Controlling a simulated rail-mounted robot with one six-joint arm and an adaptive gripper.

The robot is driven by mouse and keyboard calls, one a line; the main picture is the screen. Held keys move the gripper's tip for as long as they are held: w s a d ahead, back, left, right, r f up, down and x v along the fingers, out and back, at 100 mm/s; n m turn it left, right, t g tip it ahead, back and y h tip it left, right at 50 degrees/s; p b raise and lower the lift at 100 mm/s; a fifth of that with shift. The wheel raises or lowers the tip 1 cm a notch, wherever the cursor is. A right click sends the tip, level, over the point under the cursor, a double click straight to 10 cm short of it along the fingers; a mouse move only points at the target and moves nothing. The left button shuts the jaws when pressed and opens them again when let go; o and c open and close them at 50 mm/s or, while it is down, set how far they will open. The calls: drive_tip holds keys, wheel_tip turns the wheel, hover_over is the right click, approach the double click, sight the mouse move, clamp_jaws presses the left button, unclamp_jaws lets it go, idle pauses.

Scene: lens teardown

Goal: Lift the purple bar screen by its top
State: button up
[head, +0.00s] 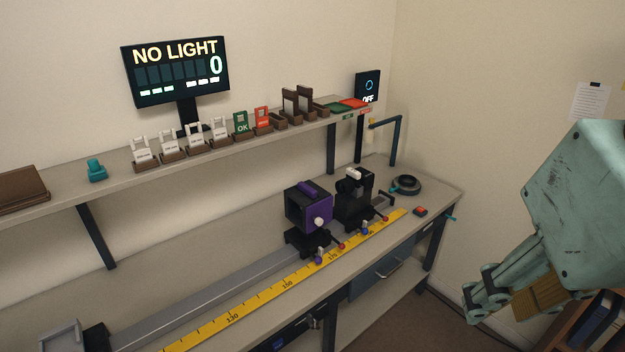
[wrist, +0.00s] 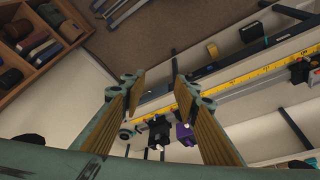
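The purple bar screen (head: 309,208) is a boxy black and purple unit with a purple bar on its top and a pale round knob on its front. It stands upright on a carriage on the bench rail. In the wrist view the purple screen (wrist: 185,135) shows small, beyond the right finger, which partly borders it. My gripper (head: 508,300) is at the right of the head view, well apart from the screen, over the floor. In the wrist view my gripper (wrist: 156,82) has its two fingers spread with nothing between them.
A black unit (head: 354,200) with a white top stands on the rail right of the screen. A yellow scale (head: 290,283) runs along the front. A shelf (head: 120,165) with several card holders overhangs behind. A monitor (head: 178,70) reads NO LIGHT. A black ring (head: 406,185) lies at the bench's right end.

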drive_tip(key=w+a+r+n+g+p, duration=0.15)
drive_tip(key=w+r, duration=0.25)
drive_tip(key=w, duration=0.4)
drive_tip(key=w+a+r+n+t+p, duration=0.1)
drive_tip(key=w+r+p, duration=0.25)
drive_tip(key=w, duration=0.55)
drive_tip(key=n+g+p, duration=0.4)
drive_tip(key=n+p, duration=0.2)
drive_tip(key=p, duration=0.6)
hover_over(307, 186)
wheel_tip(307, 186, down, 17)
drive_tip(key=shift+f, duration=0.15)
drive_tip(key=shift+f+t, duration=0.15)
drive_tip(key=shift+t, duration=0.1)
drive_tip(key=shift+f+p, duration=0.3)
drive_tip(key=shift+f, duration=3.85)
drive_tip(key=shift+f, duration=0.15)
